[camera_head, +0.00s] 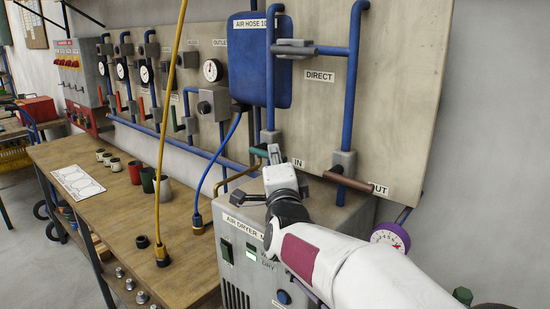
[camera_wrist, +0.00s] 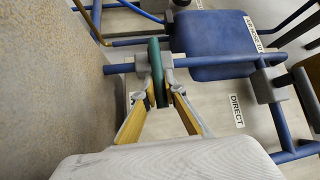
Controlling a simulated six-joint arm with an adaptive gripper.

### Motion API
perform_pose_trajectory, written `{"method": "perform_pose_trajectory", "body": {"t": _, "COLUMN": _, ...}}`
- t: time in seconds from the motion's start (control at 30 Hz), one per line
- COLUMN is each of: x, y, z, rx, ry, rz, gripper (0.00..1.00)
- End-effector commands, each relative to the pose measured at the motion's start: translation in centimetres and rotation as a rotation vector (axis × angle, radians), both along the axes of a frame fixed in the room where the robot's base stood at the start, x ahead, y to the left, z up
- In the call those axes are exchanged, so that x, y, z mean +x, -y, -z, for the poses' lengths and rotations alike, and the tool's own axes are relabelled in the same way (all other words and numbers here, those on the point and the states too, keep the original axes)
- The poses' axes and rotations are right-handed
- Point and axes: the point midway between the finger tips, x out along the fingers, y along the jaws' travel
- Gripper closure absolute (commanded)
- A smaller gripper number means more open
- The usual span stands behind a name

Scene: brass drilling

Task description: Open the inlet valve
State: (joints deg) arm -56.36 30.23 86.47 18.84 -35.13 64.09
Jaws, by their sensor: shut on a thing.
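The inlet valve has a green lever handle (camera_head: 257,151) beside the "IN" label on the blue pipe above the air dryer (camera_head: 250,240). My gripper (camera_head: 275,155) is at this handle in the head view. In the wrist view, the green handle (camera_wrist: 157,72) stands between the yellow-padded fingers of my gripper (camera_wrist: 158,92), which are shut on it. The handle lies across the blue pipe (camera_wrist: 118,69) there. My gripper and wrist hide part of the valve in the head view.
The outlet valve with a brown handle (camera_head: 348,181) is to the right on the dryer. A blue tank (camera_head: 258,65) and "DIRECT" pipes are above. A yellow hose (camera_head: 170,120) hangs in front of the bench (camera_head: 110,215). A purple dial (camera_head: 390,236) is near my arm.

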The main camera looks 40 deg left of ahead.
Motion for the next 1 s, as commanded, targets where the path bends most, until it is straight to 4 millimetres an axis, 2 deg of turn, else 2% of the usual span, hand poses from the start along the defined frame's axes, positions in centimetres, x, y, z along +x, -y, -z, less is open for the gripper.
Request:
{"method": "perform_pose_trajectory", "body": {"t": 0.6, "x": 0.4, "y": 0.1, "z": -1.2, "rx": -0.183, "ry": -0.001, "rz": 0.011, "gripper": 1.0}}
{"method": "perform_pose_trajectory", "body": {"t": 1.0, "x": 0.2, "y": -0.1, "z": -1.5, "rx": -0.24, "ry": -0.001, "rz": 0.001, "gripper": 1.0}}
